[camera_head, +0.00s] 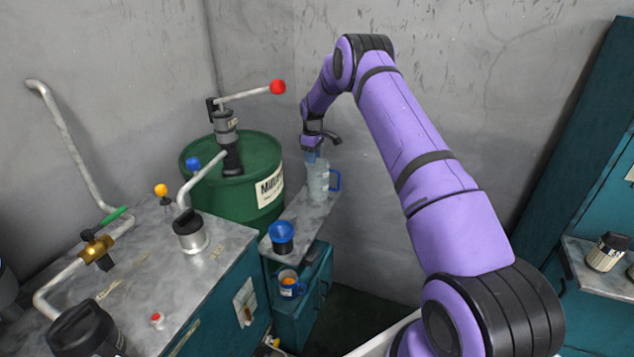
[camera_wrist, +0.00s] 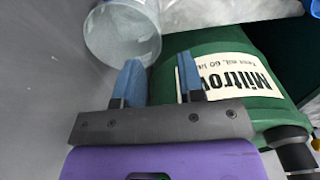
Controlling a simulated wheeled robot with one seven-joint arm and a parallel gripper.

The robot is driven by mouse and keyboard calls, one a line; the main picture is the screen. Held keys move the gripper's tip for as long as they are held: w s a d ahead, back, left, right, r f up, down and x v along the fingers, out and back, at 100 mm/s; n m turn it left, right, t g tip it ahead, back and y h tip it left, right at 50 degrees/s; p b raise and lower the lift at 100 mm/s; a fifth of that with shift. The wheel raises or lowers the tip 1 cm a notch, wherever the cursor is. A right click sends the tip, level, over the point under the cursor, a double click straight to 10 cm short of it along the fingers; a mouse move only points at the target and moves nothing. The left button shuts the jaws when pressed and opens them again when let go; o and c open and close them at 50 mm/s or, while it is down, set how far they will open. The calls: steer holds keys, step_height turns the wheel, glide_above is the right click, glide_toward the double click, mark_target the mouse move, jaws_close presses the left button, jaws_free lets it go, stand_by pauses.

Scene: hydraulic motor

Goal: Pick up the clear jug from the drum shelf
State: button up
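The clear jug (camera_head: 318,186) stands upright on the metal drum shelf (camera_head: 304,222), beside the green drum. Its blue handle is on the right side in the head view. In the wrist view the jug (camera_wrist: 122,38) shows at the upper left, beyond the fingertips; its handle cannot be made out there. My gripper (camera_head: 313,155) is just above the jug's top in the head view. In the wrist view my gripper (camera_wrist: 159,78) has its two blue fingers apart with nothing between them. Whether a finger touches the jug cannot be told.
The green drum (camera_head: 232,186) with a hand pump (camera_head: 227,130) and red-knobbed lever stands left of the jug. A blue-topped dark container (camera_head: 282,238) sits at the shelf's near end. A mug (camera_head: 289,286) is lower down. The grey wall is close behind and right.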

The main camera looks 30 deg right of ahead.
mark_target(323, 181)
step_height(323, 181, down, 10)
steer(key=shift+d, duration=0.2)
jaws_close()
stand_by(0.4)
